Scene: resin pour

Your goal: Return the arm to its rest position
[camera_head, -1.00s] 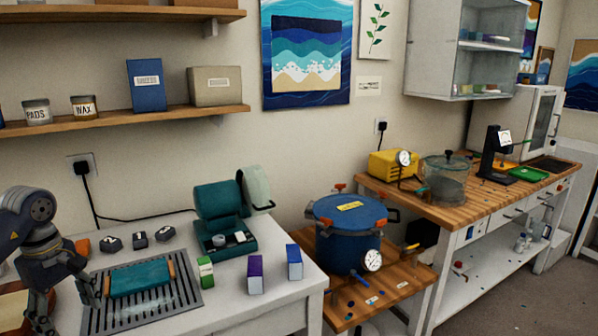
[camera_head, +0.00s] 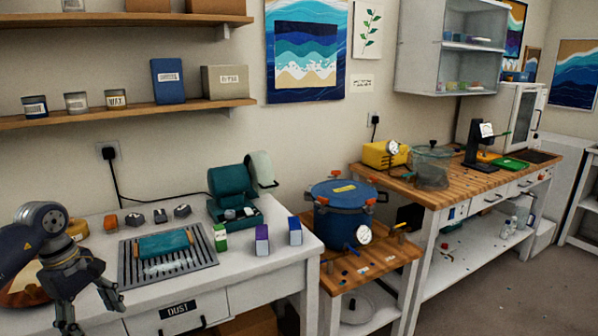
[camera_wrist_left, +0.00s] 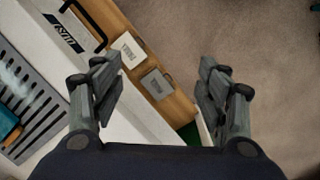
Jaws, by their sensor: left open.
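My left gripper (camera_head: 97,312) is at the lower left of the head view, in front of the white table's front edge. In the left wrist view my left gripper (camera_wrist_left: 160,90) is open and empty, with its fingers spread wide. Below it are the table edge, an open box with pale labelled packets (camera_wrist_left: 156,84), and the floor. My right gripper is not in view.
A white table (camera_head: 290,262) carries a slatted grey tray (camera_head: 140,278) with a teal block (camera_head: 162,244) on it. A blue pressure pot (camera_head: 338,222) stands on a low wooden stand to the right. Open floor (camera_head: 500,285) lies at the right.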

